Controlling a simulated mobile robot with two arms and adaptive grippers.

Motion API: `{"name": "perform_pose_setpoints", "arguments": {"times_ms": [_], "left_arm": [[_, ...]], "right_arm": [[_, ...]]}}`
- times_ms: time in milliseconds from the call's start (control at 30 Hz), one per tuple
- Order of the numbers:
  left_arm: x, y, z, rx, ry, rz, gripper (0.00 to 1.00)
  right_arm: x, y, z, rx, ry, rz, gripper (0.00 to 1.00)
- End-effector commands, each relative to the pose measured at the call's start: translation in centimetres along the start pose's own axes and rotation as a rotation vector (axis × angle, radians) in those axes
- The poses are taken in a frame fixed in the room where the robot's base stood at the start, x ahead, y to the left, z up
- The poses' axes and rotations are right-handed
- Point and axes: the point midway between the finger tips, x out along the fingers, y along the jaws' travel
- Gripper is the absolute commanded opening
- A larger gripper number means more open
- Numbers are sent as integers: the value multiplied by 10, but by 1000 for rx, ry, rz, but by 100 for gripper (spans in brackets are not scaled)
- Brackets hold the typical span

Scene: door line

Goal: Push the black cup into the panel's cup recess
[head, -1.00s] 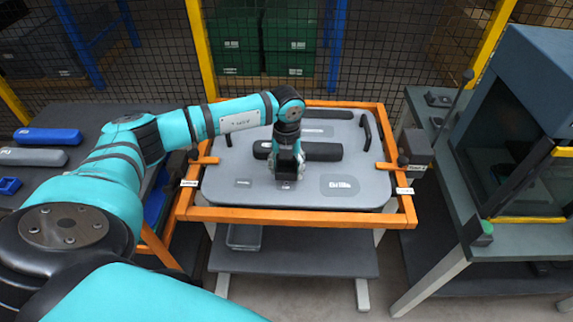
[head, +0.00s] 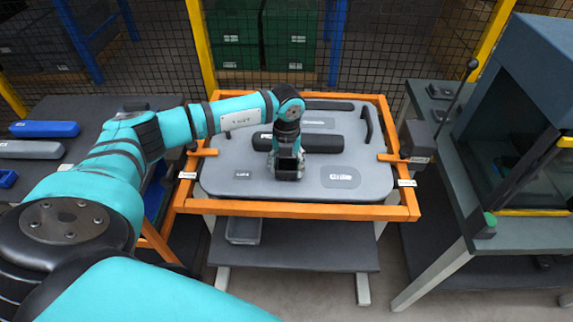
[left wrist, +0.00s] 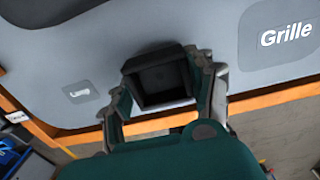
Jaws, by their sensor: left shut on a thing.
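The grey door panel (head: 230,183) lies in an orange frame and bears several labelled patches. My left gripper (head: 287,170) points down over the panel's near middle, between a small labelled patch and the Grille patch (head: 340,177). In the left wrist view my left gripper (left wrist: 163,84) is shut on the black cup (left wrist: 160,80), a dark square-edged piece with a hollow face. The cup is close to the panel's near edge area; I cannot tell whether it touches. The cup recess is not visible, perhaps hidden under the cup and gripper. My right gripper is not in view.
The orange frame (head: 300,208) has clamps at both sides. A long black bar (head: 320,144) and a black handle (head: 366,126) are on the panel. A side table (head: 455,215) with a blue-grey cabinet stands right. Blue and grey parts lie on the left table.

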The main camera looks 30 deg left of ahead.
Motion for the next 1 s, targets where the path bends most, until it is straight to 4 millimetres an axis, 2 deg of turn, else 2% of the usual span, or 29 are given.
{"name": "perform_pose_setpoints", "arguments": {"times_ms": [500,1000], "left_arm": [[8,0,0,0,0,0,17],[8,0,0,0,0,0,17]], "right_arm": [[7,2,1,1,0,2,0],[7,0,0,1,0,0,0]]}}
